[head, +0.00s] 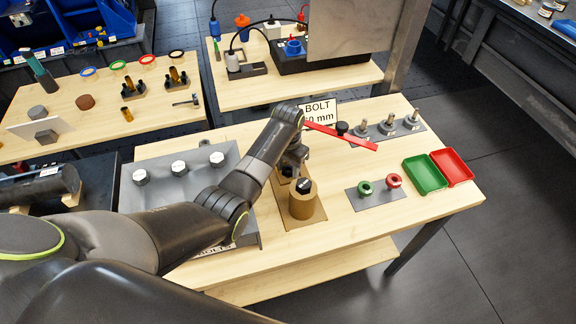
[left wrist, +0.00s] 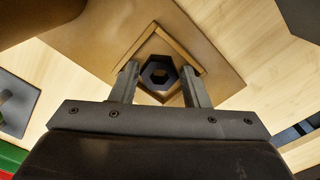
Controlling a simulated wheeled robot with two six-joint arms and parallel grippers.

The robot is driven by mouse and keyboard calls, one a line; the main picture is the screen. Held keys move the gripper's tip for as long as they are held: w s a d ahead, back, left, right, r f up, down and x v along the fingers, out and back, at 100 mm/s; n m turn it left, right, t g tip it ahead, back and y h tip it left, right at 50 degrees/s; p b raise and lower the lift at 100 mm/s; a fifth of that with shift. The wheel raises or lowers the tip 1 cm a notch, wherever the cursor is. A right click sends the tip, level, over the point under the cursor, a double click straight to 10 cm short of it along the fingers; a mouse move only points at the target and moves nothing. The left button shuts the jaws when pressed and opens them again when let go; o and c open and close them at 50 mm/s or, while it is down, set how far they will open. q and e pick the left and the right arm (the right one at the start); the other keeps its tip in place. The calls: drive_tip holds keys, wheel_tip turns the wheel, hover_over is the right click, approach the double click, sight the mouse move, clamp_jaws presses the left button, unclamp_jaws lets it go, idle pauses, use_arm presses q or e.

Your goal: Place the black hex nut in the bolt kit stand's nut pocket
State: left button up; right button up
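The black hex nut (left wrist: 158,72) lies inside the square gold-brown rim of the nut pocket (left wrist: 178,43) in the left wrist view. The pocket is part of the bolt kit stand, whose brown base plate (head: 308,220) shows on the table in the head view. My left gripper (left wrist: 158,68) is open, with one finger on each side of the nut and a visible gap on both sides. In the head view my left gripper (head: 297,157) is over the stand's far part and hides most of the pocket and nut. My right gripper is not in view.
A brown cylinder with a black top (head: 303,205) stands on the near part of the stand. A red bar (head: 340,136) shows beside my left wrist. A grey plate with bolts (head: 180,190) is left; green (head: 425,174) and red (head: 452,166) trays are right.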

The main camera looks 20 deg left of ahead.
sight(288, 169)
use_arm(q)
drive_tip(key=shift+r, duration=0.1)
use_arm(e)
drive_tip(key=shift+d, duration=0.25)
use_arm(q)
drive_tip(key=shift+r, duration=0.55)
wheel_tip(288, 169, up, 11)
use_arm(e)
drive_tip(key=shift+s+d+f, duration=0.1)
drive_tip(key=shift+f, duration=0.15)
use_arm(q)
drive_tip(key=shift+r, duration=0.1)
